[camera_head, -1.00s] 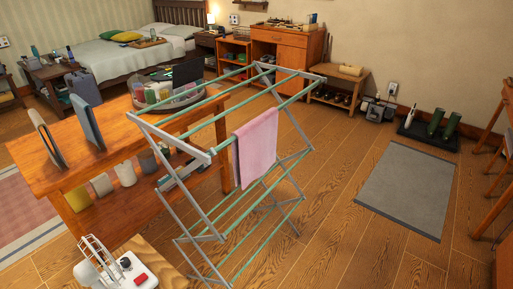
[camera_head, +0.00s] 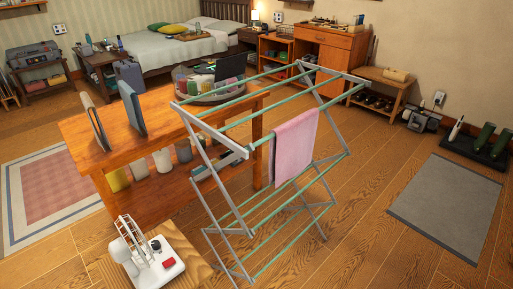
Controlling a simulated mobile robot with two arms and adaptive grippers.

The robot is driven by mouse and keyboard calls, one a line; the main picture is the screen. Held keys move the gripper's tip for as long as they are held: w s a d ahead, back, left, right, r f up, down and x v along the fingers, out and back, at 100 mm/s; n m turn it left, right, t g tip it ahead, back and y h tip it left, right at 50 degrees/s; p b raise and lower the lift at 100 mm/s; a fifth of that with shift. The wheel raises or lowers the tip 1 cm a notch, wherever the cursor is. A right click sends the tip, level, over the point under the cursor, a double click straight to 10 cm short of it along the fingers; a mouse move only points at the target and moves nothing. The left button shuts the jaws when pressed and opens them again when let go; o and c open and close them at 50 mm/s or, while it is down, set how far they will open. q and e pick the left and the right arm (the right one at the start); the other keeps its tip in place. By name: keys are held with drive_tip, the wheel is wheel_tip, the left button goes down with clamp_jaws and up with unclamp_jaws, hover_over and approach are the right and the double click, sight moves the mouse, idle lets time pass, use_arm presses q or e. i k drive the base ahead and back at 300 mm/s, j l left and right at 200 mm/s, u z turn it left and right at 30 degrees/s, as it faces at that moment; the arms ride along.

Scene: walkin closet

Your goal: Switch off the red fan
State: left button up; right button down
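I see no fan that is clearly red. A small white device (camera_head: 158,264) stands on a light wooden top at the lower left. It has a dark knob, a red spot on its base and an upright white part with slats. I cannot tell whether it is a fan. Neither my left nor my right gripper shows in the head view.
A drying rack (camera_head: 232,152) with a pink cloth (camera_head: 294,147) stands in the middle, beside an orange wooden table (camera_head: 165,125) with shelves. A bed (camera_head: 165,48) and cabinets (camera_head: 311,50) line the back.

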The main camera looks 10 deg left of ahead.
sight(171, 261)
drive_tip(key=j+u, duration=0.1)
drive_tip(key=u, duration=0.75)
drive_tip(key=j+u, duration=0.15)
drive_tip(key=u, duration=0.25)
drive_tip(key=i+l, duration=0.05)
